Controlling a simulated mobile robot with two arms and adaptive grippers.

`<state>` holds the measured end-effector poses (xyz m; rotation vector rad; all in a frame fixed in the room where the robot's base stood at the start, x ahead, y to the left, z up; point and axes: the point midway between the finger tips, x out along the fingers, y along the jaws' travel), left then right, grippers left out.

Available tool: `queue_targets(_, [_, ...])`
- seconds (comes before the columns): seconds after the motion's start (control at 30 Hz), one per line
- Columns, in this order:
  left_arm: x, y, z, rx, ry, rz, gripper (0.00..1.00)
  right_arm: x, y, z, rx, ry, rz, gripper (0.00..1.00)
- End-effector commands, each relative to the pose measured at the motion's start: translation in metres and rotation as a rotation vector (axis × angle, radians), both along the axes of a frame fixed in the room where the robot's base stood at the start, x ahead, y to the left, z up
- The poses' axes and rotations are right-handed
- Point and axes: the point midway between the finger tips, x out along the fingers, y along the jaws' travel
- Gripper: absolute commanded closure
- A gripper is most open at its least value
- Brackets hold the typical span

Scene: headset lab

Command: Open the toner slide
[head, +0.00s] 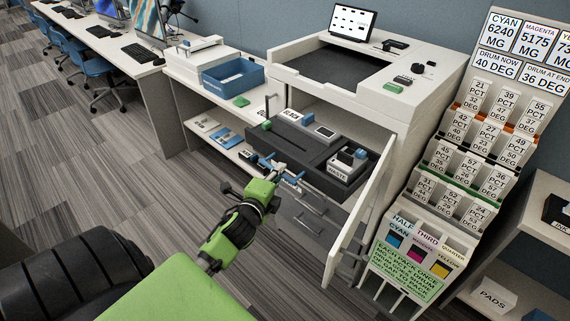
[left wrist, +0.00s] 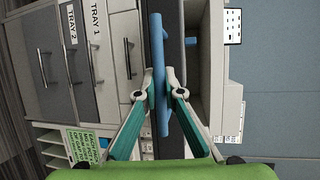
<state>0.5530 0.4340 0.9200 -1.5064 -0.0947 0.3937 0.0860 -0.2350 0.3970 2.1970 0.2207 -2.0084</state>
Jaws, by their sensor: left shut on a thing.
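The toner slide (head: 290,143) is a dark grey tray in the open front of the white printer (head: 380,95). It carries small units with blue parts and a box labelled WASTE (head: 338,170). It appears to stand at least partly out of the opening. My left gripper (head: 279,171) is at the slide's front, shut on its blue handle (head: 293,178). In the left wrist view the blue handle (left wrist: 159,60) runs between the fingertips of my left gripper (left wrist: 160,78). My right gripper is not in view.
The printer's white door (head: 362,205) stands open to the right of the slide. Grey drawers (head: 300,215) sit below. A label rack (head: 480,150) stands at the right. A blue bin (head: 233,77) is on the left counter.

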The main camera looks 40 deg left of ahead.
Motion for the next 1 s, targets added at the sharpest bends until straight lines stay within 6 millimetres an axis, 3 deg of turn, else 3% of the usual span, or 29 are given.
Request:
queue_targets(0.63, [-0.0097, 0.0008, -0.0001, 0.0, 0.0, 0.0, 1.0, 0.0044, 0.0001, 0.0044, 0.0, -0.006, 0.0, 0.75])
queue_targets(0.7, [-0.0097, 0.0008, -0.0001, 0.0, 0.0, 0.0, 0.76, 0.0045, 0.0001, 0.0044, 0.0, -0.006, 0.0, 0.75])
queue_targets(1.0, [-0.0095, 0.0008, 0.0004, 0.0, -0.001, 0.0, 0.74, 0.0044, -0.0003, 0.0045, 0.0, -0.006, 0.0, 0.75])
